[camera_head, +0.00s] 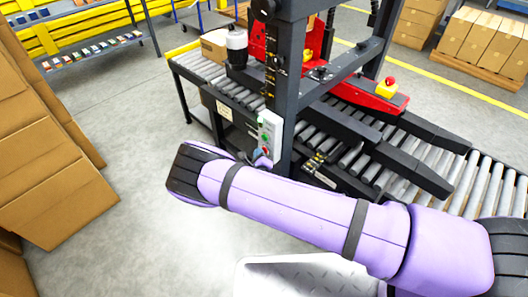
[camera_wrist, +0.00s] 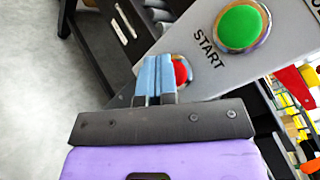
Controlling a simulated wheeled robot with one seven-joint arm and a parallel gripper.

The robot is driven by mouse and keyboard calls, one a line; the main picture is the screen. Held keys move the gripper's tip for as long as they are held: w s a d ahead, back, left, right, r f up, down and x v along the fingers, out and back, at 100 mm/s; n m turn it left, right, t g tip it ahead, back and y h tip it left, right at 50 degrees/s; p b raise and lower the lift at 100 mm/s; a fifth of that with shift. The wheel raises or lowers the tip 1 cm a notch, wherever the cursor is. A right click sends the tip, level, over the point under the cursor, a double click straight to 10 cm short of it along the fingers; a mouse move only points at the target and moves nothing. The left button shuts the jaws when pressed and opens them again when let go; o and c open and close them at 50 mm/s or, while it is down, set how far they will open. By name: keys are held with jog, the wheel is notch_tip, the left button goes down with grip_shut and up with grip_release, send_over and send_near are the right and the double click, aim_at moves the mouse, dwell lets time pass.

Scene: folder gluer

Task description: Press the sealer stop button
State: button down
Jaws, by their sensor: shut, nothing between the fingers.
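The sealer's light grey control panel (camera_head: 271,130) is on the dark machine post in the head view. In the wrist view the panel (camera_wrist: 205,40) carries a green button (camera_wrist: 243,27) with the word START below it. A red button (camera_wrist: 182,72) lies lower left of it, partly hidden by my fingers; its label cannot be seen. My gripper (camera_wrist: 157,60) is shut and empty, its blue fingertips overlapping the red button's left side. I cannot tell whether they touch it. In the head view my gripper (camera_head: 262,158) is mostly hidden behind my arm, just below the panel.
A roller conveyor (camera_head: 440,165) runs through the sealer. A yellow box with a red knob (camera_head: 387,88) sits on the red side rail. A cardboard box (camera_head: 215,46) rests on the far rollers. Stacked cartons (camera_head: 50,170) stand at left, with clear floor between.

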jog(key=shift+s, duration=0.1)
jog(key=shift+s+a, duration=0.4)
jog(key=shift+a, duration=0.05)
jog(key=shift+s+a, duration=0.1)
jog(key=shift+s+a, duration=2.05)
